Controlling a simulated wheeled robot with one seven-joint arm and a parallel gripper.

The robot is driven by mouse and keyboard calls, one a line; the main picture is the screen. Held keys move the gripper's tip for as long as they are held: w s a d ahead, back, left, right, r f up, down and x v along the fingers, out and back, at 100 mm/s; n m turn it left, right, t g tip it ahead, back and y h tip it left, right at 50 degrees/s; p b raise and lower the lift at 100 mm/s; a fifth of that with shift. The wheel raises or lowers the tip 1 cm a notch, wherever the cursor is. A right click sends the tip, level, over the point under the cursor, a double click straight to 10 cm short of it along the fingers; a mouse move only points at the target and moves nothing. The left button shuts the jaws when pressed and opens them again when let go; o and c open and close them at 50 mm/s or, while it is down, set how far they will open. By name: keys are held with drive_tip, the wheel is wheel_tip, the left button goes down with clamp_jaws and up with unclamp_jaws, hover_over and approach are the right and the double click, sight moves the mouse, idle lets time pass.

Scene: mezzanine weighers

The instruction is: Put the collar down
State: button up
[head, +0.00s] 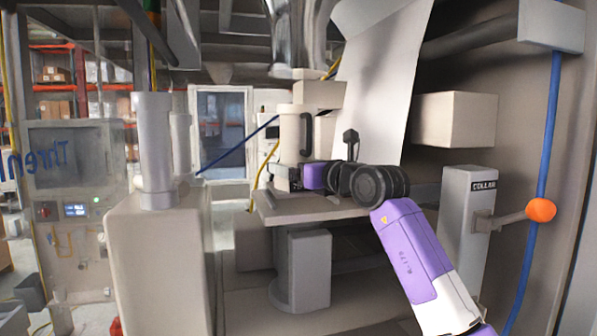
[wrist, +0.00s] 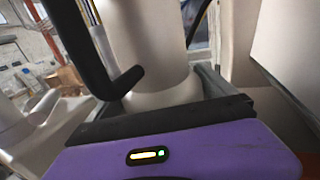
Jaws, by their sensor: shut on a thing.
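A grey post labelled COLLAR (head: 468,215) stands at the right in the head view. Its side lever ends in an orange knob (head: 541,210) and points right, close to level. My gripper (head: 284,174) is away from that lever, at the middle of the view. It is shut on a pale cylindrical vessel (head: 289,133) with a black handle. My gripper hides the vessel's base in the head view. I cannot tell which part is the collar itself.
A grey shelf (head: 285,213) lies under my gripper. A pale block (head: 320,93) and shiny chute (head: 300,35) are close above the vessel. A slanted pale panel (head: 378,75) and a box (head: 455,119) are to the right. A pale housing (head: 158,260) stands left.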

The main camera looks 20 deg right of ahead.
drive_tip(key=shift+f, duration=0.9)
drive_tip(key=o, duration=1.7)
drive_tip(key=shift+f, duration=0.1)
drive_tip(key=shift+s, duration=0.1)
drive_tip(key=b+v, duration=0.3)
drive_tip(key=v, duration=0.8)
drive_tip(key=shift+s+d, duration=0.15)
drive_tip(key=shift+s, duration=0.25)
